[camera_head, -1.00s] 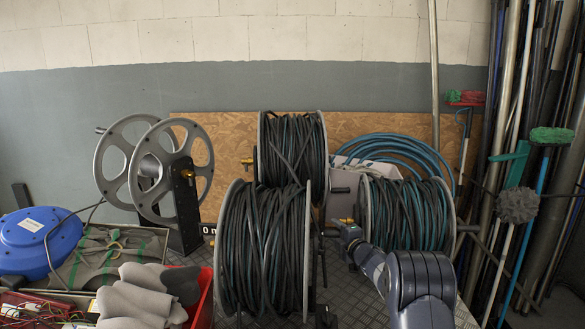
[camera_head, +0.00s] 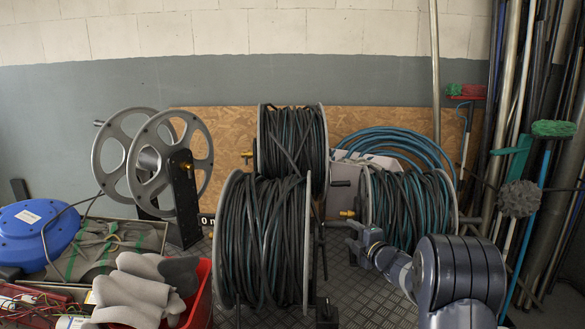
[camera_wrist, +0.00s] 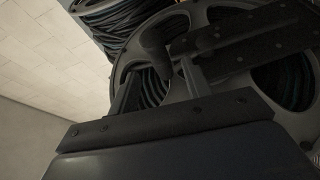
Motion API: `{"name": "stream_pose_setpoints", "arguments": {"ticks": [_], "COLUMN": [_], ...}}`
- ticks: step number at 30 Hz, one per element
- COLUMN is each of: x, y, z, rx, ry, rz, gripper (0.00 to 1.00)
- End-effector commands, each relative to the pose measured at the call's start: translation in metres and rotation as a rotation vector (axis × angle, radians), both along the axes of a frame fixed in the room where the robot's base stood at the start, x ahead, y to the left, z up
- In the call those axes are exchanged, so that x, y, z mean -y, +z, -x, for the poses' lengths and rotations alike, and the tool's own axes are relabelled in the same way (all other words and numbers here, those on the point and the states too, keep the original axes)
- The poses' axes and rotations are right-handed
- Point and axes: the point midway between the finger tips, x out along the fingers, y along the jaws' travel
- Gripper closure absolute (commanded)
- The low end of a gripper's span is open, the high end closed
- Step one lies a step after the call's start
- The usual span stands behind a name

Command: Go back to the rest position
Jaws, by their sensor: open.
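My gripper (camera_head: 356,236) is at the end of my dark blue-grey arm at the lower right of the head view. It is open and looks empty. It is in front of the right hose reel (camera_head: 412,205), which holds black and teal hose, and to the right of the large front hose reel (camera_head: 262,240). In the wrist view the dark jaws (camera_wrist: 160,88) stand apart before a grey spoked reel flange (camera_wrist: 215,90). I cannot tell whether a fingertip touches the flange or a crank.
Another full reel (camera_head: 292,145) stands behind. An empty grey reel (camera_head: 170,160) stands at left, near a blue round case (camera_head: 35,235) and a red bin (camera_head: 202,300) with grey gloves. Poles and brushes (camera_head: 520,150) line the right wall. Checkered metal floor (camera_head: 365,300) shows by the arm.

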Motion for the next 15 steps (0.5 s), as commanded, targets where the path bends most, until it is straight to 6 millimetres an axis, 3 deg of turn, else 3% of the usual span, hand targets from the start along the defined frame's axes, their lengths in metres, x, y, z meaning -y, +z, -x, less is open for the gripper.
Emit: {"name": "stream_pose_setpoints", "arguments": {"ticks": [3,15], "x": [0.009,-0.019], "y": [0.001,-0.003], "z": [0.02,-0.044], "rx": [0.002,-0.001], "ry": [-0.002,0.002], "rz": [0.0,0.001], "gripper": [0.53,0.53]}}
